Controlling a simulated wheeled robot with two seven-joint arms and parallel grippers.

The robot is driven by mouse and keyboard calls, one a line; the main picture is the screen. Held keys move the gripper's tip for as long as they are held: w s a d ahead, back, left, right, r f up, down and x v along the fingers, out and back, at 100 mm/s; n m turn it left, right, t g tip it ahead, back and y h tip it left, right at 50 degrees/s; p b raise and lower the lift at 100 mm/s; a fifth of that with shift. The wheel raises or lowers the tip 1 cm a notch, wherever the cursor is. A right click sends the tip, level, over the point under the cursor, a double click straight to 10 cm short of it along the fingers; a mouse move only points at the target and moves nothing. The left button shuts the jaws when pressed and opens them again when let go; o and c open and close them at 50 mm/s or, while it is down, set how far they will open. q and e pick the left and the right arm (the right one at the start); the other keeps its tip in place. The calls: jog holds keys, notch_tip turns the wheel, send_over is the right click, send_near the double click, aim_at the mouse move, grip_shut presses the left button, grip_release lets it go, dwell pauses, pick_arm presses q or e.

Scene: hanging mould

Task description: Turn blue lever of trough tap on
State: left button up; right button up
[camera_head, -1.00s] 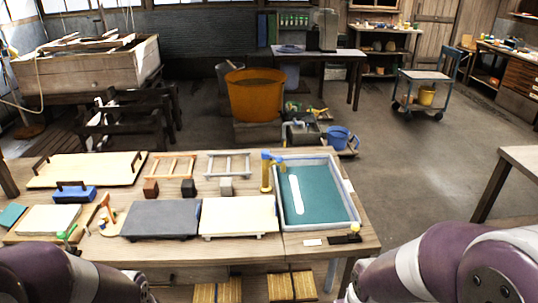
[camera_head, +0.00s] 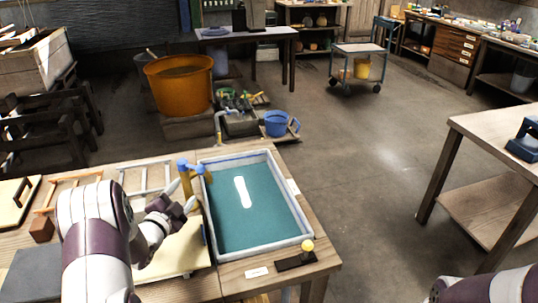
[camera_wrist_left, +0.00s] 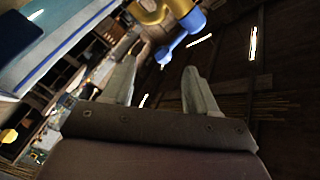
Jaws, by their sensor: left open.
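The trough tap (camera_head: 187,184) is a yellow-gold post at the left rim of the trough (camera_head: 205,218). Its blue lever (camera_head: 184,165) sits at the top. In the left wrist view the blue lever (camera_wrist_left: 183,37) is a bar with rounded ends, beyond the fingertips, with the gold tap body (camera_wrist_left: 150,10) behind it. My left gripper (camera_head: 181,196) is open and empty, just beside and in front of the tap. The fingers also show in the left wrist view (camera_wrist_left: 160,68), apart from the lever. My right gripper is out of view.
The trough holds teal liquid with a white glare. A dark block with a yellow knob (camera_head: 297,258) lies at its near edge. Frames and a pale board lie on the table left of it. An orange tub (camera_head: 180,85) stands behind.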

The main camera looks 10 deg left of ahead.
aim_at(198, 173)
pick_arm(q)
jog(key=w, duration=0.1)
jog(key=w+r, duration=0.1)
jog(key=w, duration=0.1)
jog(key=shift+d+r+m+t+h+p, duration=0.15)
jog(key=shift+d+m+t+h+p, duration=0.15)
jog(key=shift+d+p, duration=0.1)
jog(key=w, duration=0.7)
jog(key=shift+w+d+f+p, duration=0.1)
jog(key=shift+w+f+p, duration=0.1)
jog(key=shift+w+p, duration=0.15)
jog(key=shift+w+r, duration=0.1)
jog(key=shift+w, duration=0.75)
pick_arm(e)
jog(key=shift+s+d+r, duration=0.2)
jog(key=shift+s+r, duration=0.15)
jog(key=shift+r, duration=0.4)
pick_arm(q)
jog(key=shift+c, duration=0.3)
grip_shut()
